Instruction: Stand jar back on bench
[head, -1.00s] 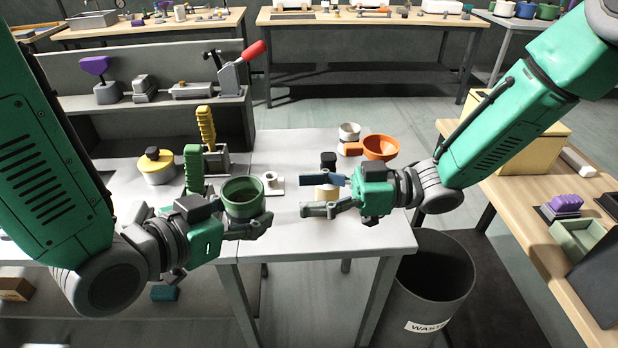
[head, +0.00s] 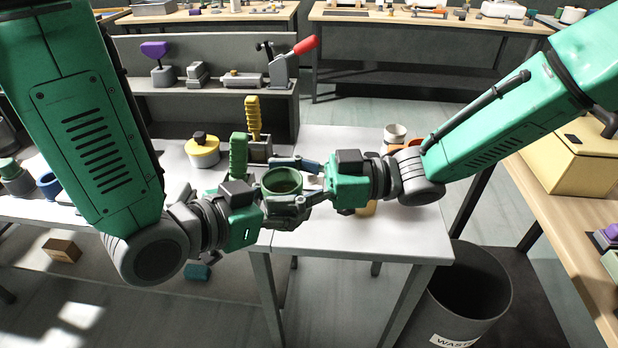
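The green jar (head: 283,184) is an open-topped cup, held upright above the front edge of the pale bench (head: 398,238). My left gripper (head: 284,205) is shut on it from the left. Its near finger crosses the jar's lower front, and its far finger is hidden. My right gripper (head: 300,187) reaches in from the right at the jar. One finger lies behind the rim and the other lies in front, low down. It looks open around the jar, and contact is not clear.
A yellow-lidded pot (head: 202,152), a green-handled tool (head: 238,155) and a yellow-handled tool (head: 253,118) stand behind the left gripper. A white cup (head: 395,133) is at the bench's back. A waste bin (head: 468,298) stands right of the bench. Bare bench top lies right of the grippers.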

